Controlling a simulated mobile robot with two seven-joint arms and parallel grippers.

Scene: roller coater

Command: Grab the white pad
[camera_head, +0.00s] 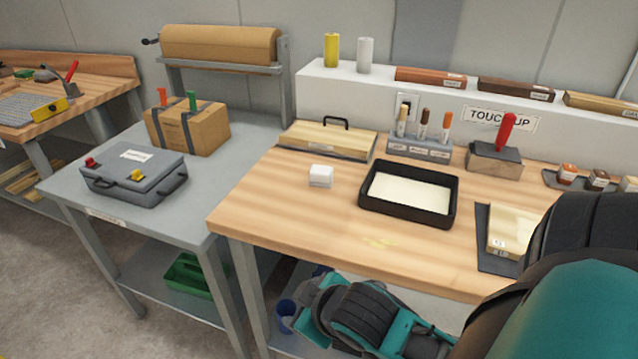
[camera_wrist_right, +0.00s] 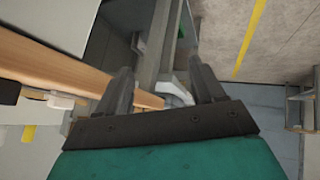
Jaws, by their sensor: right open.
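The white pad (camera_head: 320,176) is a small white block. It lies on the wooden bench top in the head view, left of the black tray and in front of a flat wooden board with a black handle. Nothing touches it. My right gripper (camera_wrist_right: 162,80) shows in the right wrist view with its two dark fingers apart and nothing between them. I cannot identify the pad for certain in that view. My left gripper is not in view.
A black tray (camera_head: 364,204) with a cream filling sits right of the pad. A wooden board (camera_head: 318,139) lies behind it. A grey side table (camera_head: 215,190) holds a grey case (camera_head: 134,178) and a cardboard box (camera_head: 190,130). The bench front near the pad is clear.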

